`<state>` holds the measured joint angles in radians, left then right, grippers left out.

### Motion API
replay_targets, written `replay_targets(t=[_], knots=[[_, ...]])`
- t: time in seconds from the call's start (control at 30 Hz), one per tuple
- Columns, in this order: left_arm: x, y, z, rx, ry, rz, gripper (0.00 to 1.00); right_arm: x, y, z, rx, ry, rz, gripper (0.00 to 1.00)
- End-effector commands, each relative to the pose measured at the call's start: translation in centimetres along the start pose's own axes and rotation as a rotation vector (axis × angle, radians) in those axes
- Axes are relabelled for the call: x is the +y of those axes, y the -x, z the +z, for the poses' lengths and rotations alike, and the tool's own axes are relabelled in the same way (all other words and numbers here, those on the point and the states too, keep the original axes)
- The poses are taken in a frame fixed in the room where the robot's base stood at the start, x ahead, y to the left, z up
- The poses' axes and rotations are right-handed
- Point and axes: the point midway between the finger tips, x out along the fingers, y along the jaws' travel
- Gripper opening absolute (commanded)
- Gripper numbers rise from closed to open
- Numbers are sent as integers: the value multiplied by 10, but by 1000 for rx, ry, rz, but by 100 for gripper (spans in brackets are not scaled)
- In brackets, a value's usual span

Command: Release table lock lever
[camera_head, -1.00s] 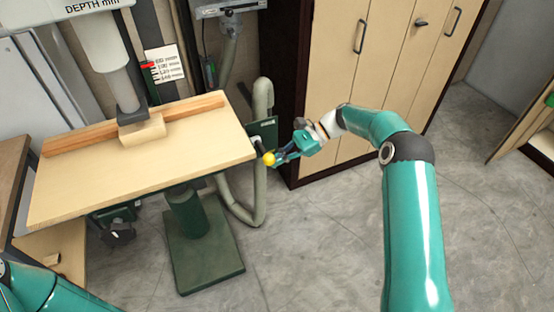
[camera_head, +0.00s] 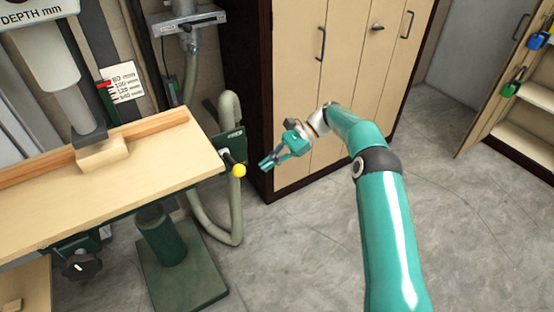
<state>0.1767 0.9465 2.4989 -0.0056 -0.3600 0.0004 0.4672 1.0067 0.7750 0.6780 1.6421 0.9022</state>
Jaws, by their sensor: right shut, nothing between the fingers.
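The table lock lever (camera_head: 229,158) has a dark shaft and a yellow ball knob (camera_head: 239,170). It sticks out at the right edge of the wooden drill table (camera_head: 130,185), pointing down and to the right. My right gripper (camera_head: 265,163) is to the right of the knob, apart from it, with a small gap in the picture. Its fingers are shut with nothing between them. My left gripper is not in view.
A wooden block (camera_head: 102,154) lies on the table below the drill head, by the wooden fence (camera_head: 150,127). A grey hose (camera_head: 230,205) hangs behind the lever. A beige cabinet (camera_head: 345,70) stands behind my right arm. The floor (camera_head: 290,250) in front is clear.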

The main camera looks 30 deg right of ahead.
Motion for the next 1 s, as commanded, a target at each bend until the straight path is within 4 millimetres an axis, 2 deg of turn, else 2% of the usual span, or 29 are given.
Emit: replay_targets(t=[0.1, 0.3, 1.0], knots=[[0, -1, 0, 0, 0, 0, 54, -1, 17, -1, 1, 0, -3, 0], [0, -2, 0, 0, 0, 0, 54, -1, 31, -1, 0, -2, 0, 0], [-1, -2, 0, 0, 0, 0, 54, 0, 34, -1, 2, -3, -1, 0]])
